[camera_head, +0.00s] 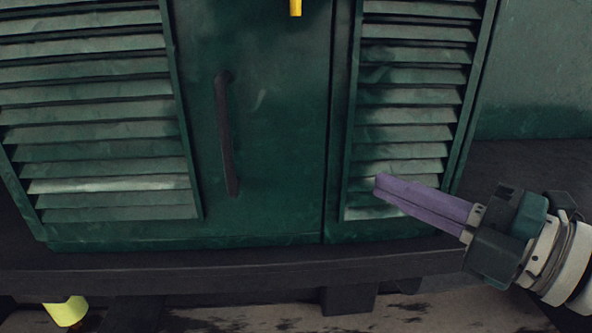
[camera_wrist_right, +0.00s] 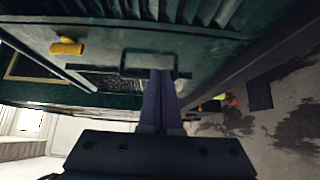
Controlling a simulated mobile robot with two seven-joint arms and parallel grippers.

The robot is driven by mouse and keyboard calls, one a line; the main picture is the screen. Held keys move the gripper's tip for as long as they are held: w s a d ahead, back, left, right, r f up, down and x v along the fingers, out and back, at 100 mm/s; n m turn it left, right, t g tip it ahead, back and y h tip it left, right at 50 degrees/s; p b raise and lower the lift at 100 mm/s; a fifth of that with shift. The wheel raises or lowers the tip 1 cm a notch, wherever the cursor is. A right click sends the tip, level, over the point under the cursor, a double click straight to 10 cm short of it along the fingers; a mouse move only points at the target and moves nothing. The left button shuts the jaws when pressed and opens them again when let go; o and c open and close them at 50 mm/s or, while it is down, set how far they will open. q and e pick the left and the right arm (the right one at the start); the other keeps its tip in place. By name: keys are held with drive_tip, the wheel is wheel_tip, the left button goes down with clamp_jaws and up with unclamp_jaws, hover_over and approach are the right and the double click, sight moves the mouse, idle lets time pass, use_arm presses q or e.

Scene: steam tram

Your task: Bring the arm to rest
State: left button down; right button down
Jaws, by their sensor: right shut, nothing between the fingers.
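My right gripper (camera_head: 380,184) comes in from the right in the head view. Its purple fingers are together with nothing between them, in front of the lower part of the right louvred panel. In the right wrist view the shut fingers (camera_wrist_right: 161,74) point away from the camera, overlapping a dark handle in the picture. Whether the fingertips touch the panel I cannot tell. My left gripper is in neither view.
The green tram side has a dark vertical handle (camera_head: 227,135), left louvres (camera_head: 95,110) and right louvres (camera_head: 410,95). A yellow part (camera_head: 295,7) shows at the top. A dark ledge (camera_head: 240,279) runs below. A yellow-green object (camera_head: 66,311) is at lower left.

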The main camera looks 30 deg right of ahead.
drive_tip(key=s+a+f+m+g+h+p, duration=0.2)
drive_tip(key=s+a+m+g+p, duration=0.15)
drive_tip(key=s+m+g, duration=0.5)
drive_tip(key=s+a+f+m+g+h+p, duration=0.25)
drive_tip(key=s+a+m+g, duration=0.2)
drive_tip(key=m, duration=0.65)
wheel_tip(320, 180, up, 38)
drive_tip(key=s+p, duration=0.1)
drive_tip(key=p, duration=3.6)
drive_tip(key=shift+s+d+f+g, duration=0.15)
drive_tip(key=shift+s+d+g, duration=0.1)
drive_tip(key=shift+s+g, duration=0.15)
